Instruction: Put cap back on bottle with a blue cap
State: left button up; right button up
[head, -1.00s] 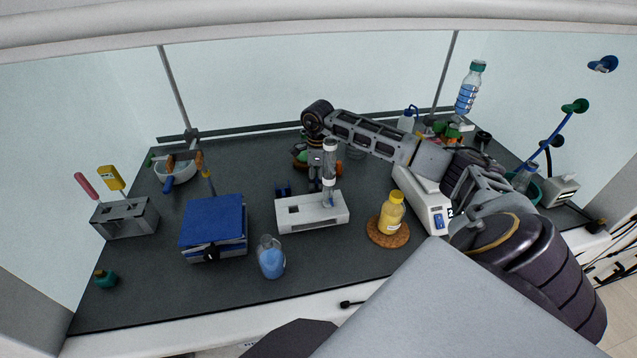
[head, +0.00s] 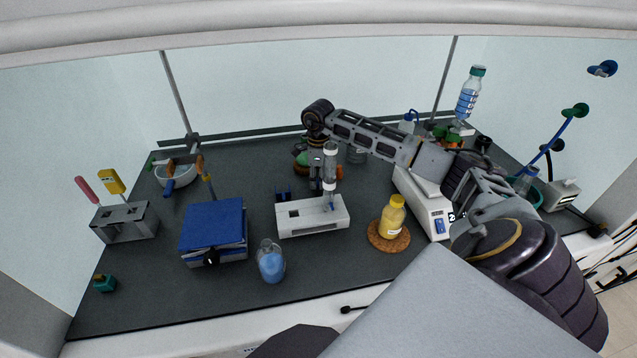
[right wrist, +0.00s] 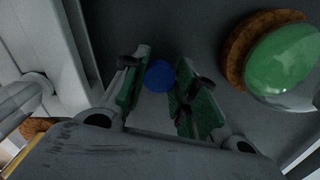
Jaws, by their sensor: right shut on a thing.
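My right gripper (right wrist: 160,85) has its green-padded fingers shut on a small round blue cap (right wrist: 159,76), low over the dark worktop. In the head view the right gripper (head: 316,184) points down behind the white stand, its fingertips mostly hidden, and the cap cannot be made out there. A clear bottle with blue liquid (head: 271,264) stands upright at the front, left of the white stand. No cap shows on it. The gripper is behind and to the right of this bottle, apart from it. My left gripper is not in view.
The white stand (head: 335,218) with an upright clear column is in front of the gripper. A green flask on a cork ring (right wrist: 285,58) sits close beside it. A yellow bottle (head: 392,216), a balance (head: 437,222) and a blue-topped box (head: 212,225) stand around.

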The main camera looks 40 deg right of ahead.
aim_at(318, 181)
notch_tip(318, 181, up, 7)
jog(key=shift+f, duration=0.1)
jog(key=shift+r, duration=0.9)
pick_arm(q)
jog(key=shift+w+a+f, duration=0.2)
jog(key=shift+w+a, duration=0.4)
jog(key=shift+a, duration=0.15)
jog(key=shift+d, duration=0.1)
